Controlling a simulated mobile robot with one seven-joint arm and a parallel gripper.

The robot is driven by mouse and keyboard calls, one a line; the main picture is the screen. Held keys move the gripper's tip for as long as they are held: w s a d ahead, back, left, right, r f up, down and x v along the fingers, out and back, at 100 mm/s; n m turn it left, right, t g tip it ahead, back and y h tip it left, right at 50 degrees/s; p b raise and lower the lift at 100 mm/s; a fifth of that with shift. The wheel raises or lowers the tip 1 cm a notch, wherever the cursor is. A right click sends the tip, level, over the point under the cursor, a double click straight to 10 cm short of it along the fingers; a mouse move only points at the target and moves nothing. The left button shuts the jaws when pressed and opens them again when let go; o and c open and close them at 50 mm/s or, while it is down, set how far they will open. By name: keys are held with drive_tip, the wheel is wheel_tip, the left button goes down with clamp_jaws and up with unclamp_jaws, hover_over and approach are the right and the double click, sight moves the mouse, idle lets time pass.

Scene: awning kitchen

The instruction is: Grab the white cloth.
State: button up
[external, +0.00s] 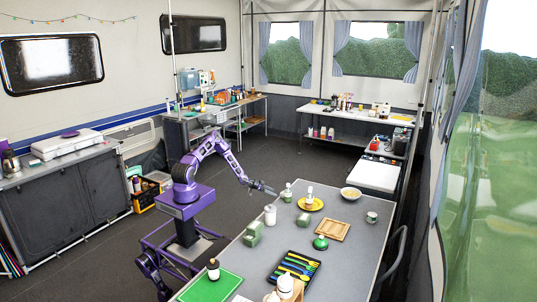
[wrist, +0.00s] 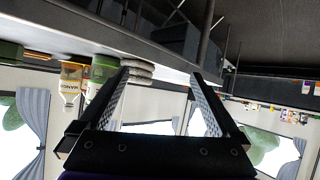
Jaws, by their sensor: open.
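I cannot clearly make out a white cloth in the external view. In the wrist view, which is upside down, a pale grey-white layered stack (wrist: 132,72) shows just beyond one finger; I cannot tell whether it is folded cloth or dishes.
Open floor lies behind my arm.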

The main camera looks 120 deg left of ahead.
sight(283, 193)
drive_tip(key=w+m+b, duration=0.1)
drive_tip(key=w, duration=0.1)
drive_tip(key=w+a+m+t+b, duration=0.1)
drive_tip(key=w, duration=0.2)
drive_tip(key=w+t+b, duration=0.1)
drive_tip(key=w, duration=0.1)
drive_tip(key=shift+w+a+f+m, duration=0.25)
drive_tip(key=shift+w+a+m, duration=0.15)
drive_tip(key=shift+w+a, duration=0.2)
drive_tip(key=shift+w, duration=0.1)
drive_tip(key=c, duration=1.4)
